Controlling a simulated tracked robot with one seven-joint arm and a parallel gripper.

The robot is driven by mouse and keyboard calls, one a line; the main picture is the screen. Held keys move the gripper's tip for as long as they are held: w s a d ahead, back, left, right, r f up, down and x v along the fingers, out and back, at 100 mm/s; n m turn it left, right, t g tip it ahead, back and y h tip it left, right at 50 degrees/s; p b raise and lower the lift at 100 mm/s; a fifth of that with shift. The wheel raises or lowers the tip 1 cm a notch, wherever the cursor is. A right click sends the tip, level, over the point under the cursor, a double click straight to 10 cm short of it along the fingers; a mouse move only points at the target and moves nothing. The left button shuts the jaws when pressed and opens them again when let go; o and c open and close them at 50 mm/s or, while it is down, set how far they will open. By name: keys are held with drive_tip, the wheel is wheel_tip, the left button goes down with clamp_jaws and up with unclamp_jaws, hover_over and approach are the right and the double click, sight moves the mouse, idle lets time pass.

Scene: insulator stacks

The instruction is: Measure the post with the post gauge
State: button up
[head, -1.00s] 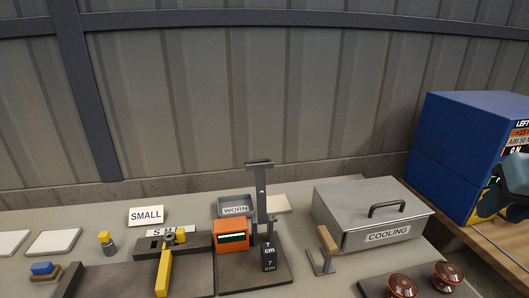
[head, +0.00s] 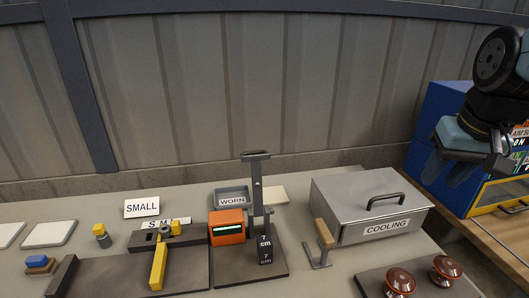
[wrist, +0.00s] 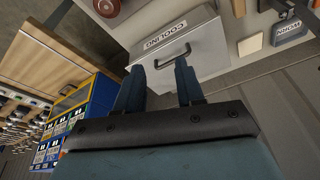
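A small grey post with a yellow top (head: 101,235) stands upright on the bench at the left. Right of it is a dark gauge block (head: 183,240) with an S M label, a yellow bar (head: 158,267) and a small yellow block on top. A taller stand (head: 258,190) marked 7 cm rises beside an orange box with a display (head: 228,227). I cannot tell for certain which is the post gauge. My gripper (head: 450,172) is in the air at the far right, before the blue cabinet. In the wrist view my gripper (wrist: 158,85) has its fingers apart, with nothing held.
A SMALL sign (head: 142,208) stands behind the gauge block. A grey COOLING box (head: 370,210) with a handle lies between my gripper and the stand. A WORN tray (head: 232,197), a wooden-handled bracket (head: 323,240) and two brown insulators (head: 400,281) are nearby. White pads (head: 50,233) lie left.

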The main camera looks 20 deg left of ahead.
drive_tip(key=w+a+f+n+g+y, duration=0.2)
drive_tip(key=w+a+f+g, duration=0.15)
drive_tip(key=w+a, duration=0.4)
drive_tip(key=n+g+y, duration=0.7)
drive_tip(key=g+y, duration=0.1)
drive_tip(key=g, duration=0.6)
approach(258, 152)
drive_tip(key=shift+t, duration=0.25)
drive_tip(key=x, duration=1.2)
drive_tip(key=shift+w+a, duration=0.1)
drive_tip(key=shift+a, duration=0.35)
drive_tip(key=shift+c, duration=0.4)
drive_tip(key=c, duration=0.6)
drive_tip(key=shift+f, duration=0.1)
clamp_jaws()
drive_tip(key=shift+d, duration=0.1)
